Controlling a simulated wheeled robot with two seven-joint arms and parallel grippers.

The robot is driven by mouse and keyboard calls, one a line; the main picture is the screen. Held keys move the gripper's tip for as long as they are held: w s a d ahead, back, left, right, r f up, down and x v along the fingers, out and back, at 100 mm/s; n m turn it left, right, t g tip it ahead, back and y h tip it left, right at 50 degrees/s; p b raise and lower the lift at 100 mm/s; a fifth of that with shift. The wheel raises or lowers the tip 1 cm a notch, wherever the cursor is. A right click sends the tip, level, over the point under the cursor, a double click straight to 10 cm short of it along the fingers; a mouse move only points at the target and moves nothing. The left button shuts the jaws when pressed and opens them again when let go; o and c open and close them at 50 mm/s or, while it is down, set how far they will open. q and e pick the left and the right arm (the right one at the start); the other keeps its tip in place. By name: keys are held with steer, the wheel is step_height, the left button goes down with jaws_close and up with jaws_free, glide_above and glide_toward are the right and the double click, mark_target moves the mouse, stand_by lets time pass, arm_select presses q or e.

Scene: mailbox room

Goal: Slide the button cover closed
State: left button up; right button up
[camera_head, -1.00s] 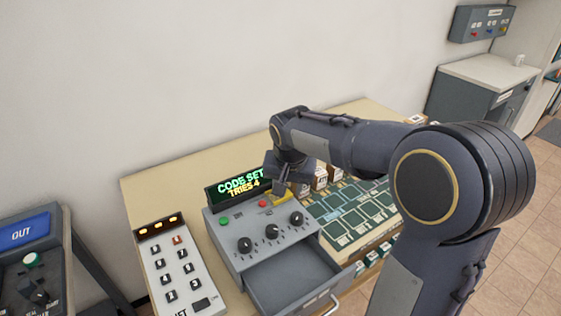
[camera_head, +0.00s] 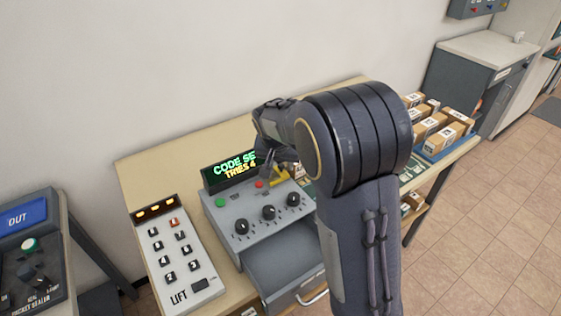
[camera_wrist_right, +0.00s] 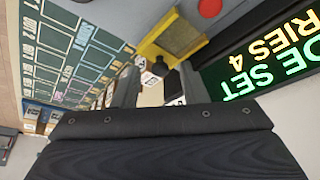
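The yellow button cover (camera_head: 279,178) is on the sloped top of the grey console (camera_head: 228,228), to the right of the red button (camera_head: 258,184). The red button is uncovered. In the right wrist view the yellow cover (camera_wrist_right: 172,38) is a frame with a dull panel, and the red button (camera_wrist_right: 209,7) is beside it. My right gripper (camera_head: 274,166) is at the cover, partly hidden by its own arm. In the wrist view its fingers (camera_wrist_right: 157,80) are apart, close to the cover's edge; contact is unclear. My left gripper is out of view.
A "CODE SET, TRIES 4" display (camera_head: 232,171) stands behind the console. Three dark knobs (camera_head: 268,212) and an open drawer (camera_head: 285,262) are in front. A keypad panel (camera_head: 178,250) is to the left. Boxes (camera_head: 428,125) stand at the right end.

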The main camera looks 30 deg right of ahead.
jaws_close()
steer(key=a, duration=0.2)
steer(key=a+p, duration=0.1)
steer(key=a, duration=0.1)
steer(key=shift+s+a+r, duration=0.1)
steer(key=shift+s+a, duration=0.05)
steer(key=shift+s, duration=0.05)
steer(key=shift+a, duration=0.35)
jaws_free()
steer(key=v, duration=0.7)
steer(key=shift+a+r, duration=0.15)
steer(key=shift+r, duration=0.1)
steer(key=shift+s, duration=0.15)
